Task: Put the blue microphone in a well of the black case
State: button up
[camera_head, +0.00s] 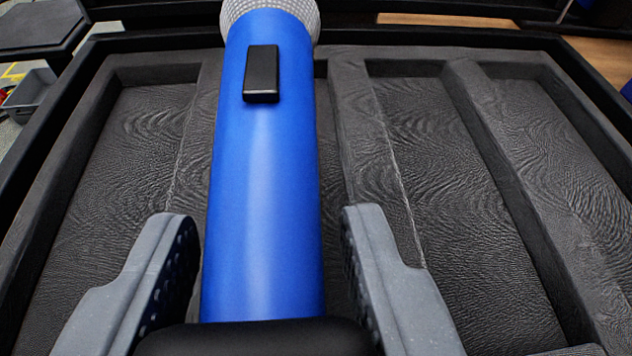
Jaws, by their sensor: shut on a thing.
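The blue microphone (265,190) has a grey mesh head at the top, a black switch on its body and a dark lower end. It points away from me, over the open black case (62,165). My gripper (270,240) has one grey finger on each side of the microphone's lower part and holds it. Narrow gaps show between the fingers and the blue body in this view. The case has several long dark wells; one well (430,170) to the right of the microphone is empty. The microphone hides part of the wells beneath it, and its height above them is hard to tell.
Raised dividers (365,130) run lengthwise between the wells, and a rim surrounds them. A grey bin (32,95) and a dark surface (38,27) lie beyond the case at the upper left. A wooden surface (600,58) shows at the upper right.

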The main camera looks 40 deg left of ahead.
jog(key=shift+w+a, duration=0.5)
jog(key=shift+w, duration=0.3)
jog(key=shift+f+b, duration=0.8)
jog(key=shift+f, duration=1)
jog(key=shift+f, duration=0.4)
jog(key=shift+s+f, duration=0.1)
jog(key=shift+f, duration=0.15)
jog(key=o, duration=0.9)
jog(key=shift+d+f, duration=0.1)
jog(key=shift+f, duration=0.05)
jog(key=shift+r, duration=0.55)
jog(key=v, duration=0.4)
jog(key=p+v, duration=0.1)
jog(key=v, duration=0.3)
jog(key=p+v, duration=0.1)
jog(key=v, duration=0.3)
jog(key=shift+r, duration=0.35)
